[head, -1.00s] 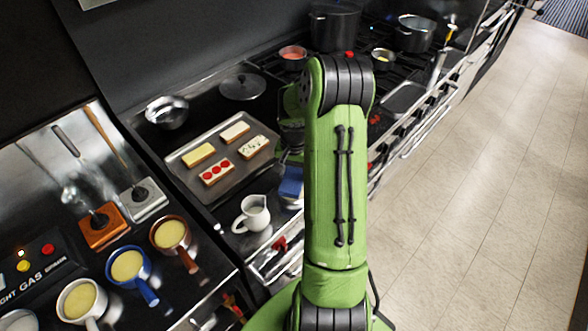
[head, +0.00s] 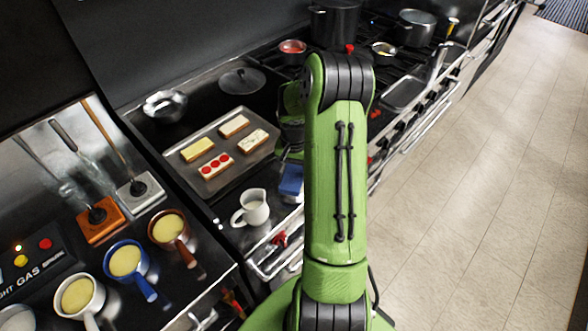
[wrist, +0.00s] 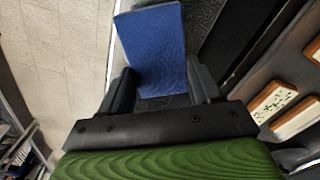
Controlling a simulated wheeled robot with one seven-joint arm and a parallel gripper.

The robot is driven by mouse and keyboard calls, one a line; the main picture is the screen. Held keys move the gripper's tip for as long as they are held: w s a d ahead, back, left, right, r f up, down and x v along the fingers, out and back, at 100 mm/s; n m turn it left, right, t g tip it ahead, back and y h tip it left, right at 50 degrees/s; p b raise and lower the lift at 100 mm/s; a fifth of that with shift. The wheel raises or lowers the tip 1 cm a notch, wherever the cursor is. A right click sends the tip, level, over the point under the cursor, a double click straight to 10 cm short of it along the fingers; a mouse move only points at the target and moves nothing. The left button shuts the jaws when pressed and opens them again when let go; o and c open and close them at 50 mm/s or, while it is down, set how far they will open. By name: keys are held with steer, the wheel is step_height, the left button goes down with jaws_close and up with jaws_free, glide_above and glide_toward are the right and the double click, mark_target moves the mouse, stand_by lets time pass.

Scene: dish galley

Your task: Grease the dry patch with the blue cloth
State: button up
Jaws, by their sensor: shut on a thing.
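The blue cloth (wrist: 153,48) is held between the two dark fingers of my gripper (wrist: 160,86) in the wrist view. It looks like a flat folded pad reaching out past the fingertips. In the head view the blue cloth (head: 291,180) shows just left of my green arm, right of the baking tray; my gripper is mostly hidden behind the arm there. A dark grey speckled surface (wrist: 205,22) lies beside the cloth in the wrist view. I cannot tell whether it is the dry patch, or whether the cloth touches it.
A tray (head: 212,194) with several topped slices lies left of the cloth. A white jug (head: 254,208) stands below it, near the front rail. A metal bowl (head: 165,106) and a lid (head: 242,81) lie behind. Several pans of yellow liquid stand lower left. The tiled floor is clear.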

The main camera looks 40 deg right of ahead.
mark_target(294, 173)
steer(key=shift+f+b, duration=0.35)
steer(key=shift+f, duration=0.15)
stand_by(1.2)
steer(key=shift+r, duration=0.15)
steer(key=shift+r+p, duration=2.5)
steer(key=shift+r, duration=1.05)
steer(key=shift+f, duration=0.1)
